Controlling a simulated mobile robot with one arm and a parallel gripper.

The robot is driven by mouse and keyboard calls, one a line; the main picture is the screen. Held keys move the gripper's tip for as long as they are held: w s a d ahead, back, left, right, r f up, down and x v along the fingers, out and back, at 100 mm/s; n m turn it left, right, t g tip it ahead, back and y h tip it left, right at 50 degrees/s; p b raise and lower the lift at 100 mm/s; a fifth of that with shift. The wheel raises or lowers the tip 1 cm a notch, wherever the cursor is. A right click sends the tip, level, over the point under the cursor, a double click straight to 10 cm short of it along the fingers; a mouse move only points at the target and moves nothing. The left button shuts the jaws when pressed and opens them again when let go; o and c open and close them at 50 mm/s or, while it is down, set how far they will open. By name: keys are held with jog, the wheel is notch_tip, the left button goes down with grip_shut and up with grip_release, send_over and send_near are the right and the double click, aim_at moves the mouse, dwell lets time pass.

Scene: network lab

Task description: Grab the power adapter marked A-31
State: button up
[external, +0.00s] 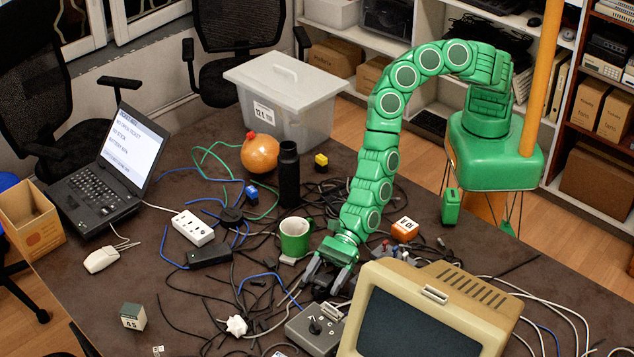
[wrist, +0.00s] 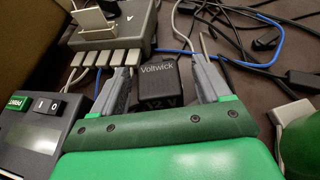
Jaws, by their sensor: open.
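My gripper (external: 326,278) is open, low over the table between the green mug and the beige monitor. In the wrist view its two grey fingers (wrist: 163,78) stand apart. A black power brick (external: 210,254) and a white adapter (external: 236,325) lie further left. No A-31 mark is legible on either.
The beige monitor (external: 425,315) stands close right of my gripper. A grey switch box (external: 316,328) is in front, the green mug (external: 295,238) behind. Tangled cables cover the middle. An orange block (external: 405,229) and white power strip (external: 193,228) lie nearby. The table's front left is clearer.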

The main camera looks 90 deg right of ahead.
jog(key=shift+x, duration=1.35)
jog(key=c, duration=1.2)
